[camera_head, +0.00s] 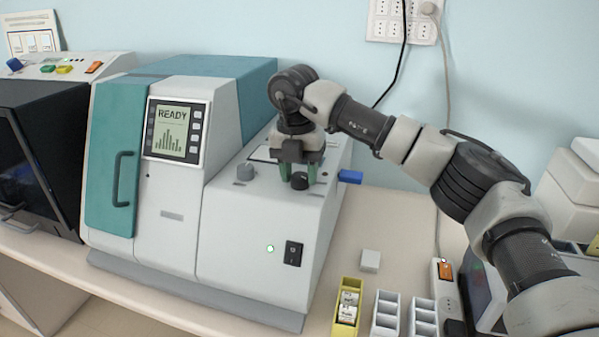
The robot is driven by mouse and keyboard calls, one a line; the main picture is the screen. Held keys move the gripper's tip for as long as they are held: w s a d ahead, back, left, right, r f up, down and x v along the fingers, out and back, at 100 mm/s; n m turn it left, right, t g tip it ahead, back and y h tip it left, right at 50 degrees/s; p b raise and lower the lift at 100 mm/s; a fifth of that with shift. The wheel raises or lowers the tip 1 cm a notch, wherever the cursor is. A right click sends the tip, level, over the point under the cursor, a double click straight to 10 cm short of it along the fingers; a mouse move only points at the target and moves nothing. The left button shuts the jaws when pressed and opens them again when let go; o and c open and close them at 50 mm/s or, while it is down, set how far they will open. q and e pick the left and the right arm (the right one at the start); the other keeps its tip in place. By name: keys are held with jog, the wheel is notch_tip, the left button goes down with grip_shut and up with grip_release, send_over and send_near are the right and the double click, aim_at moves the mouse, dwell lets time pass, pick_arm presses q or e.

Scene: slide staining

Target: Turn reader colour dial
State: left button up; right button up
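The reader (160,215) is a white and teal machine with a lit screen (178,130) that reads READY above a bar graph. The frame does not clearly show whether the fingertips touch the dial. My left gripper is not in view.
A black switch (293,253) and a small lit lamp (270,248) are on the reader's front. A blue part (350,176) sticks out at its right. A yellow rack (346,309), white racks (386,314) and a power strip (446,285) stand on the bench to the right.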

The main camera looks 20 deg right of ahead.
aim_at(297, 175)
jog(key=o, duration=0.3)
jog(key=shift+r, duration=0.35)
jog(key=r, duration=1)
jog(key=shift+w+a+b, duration=0.1)
jog(key=shift+a+b, duration=0.15)
jog(key=shift+b, duration=0.1)
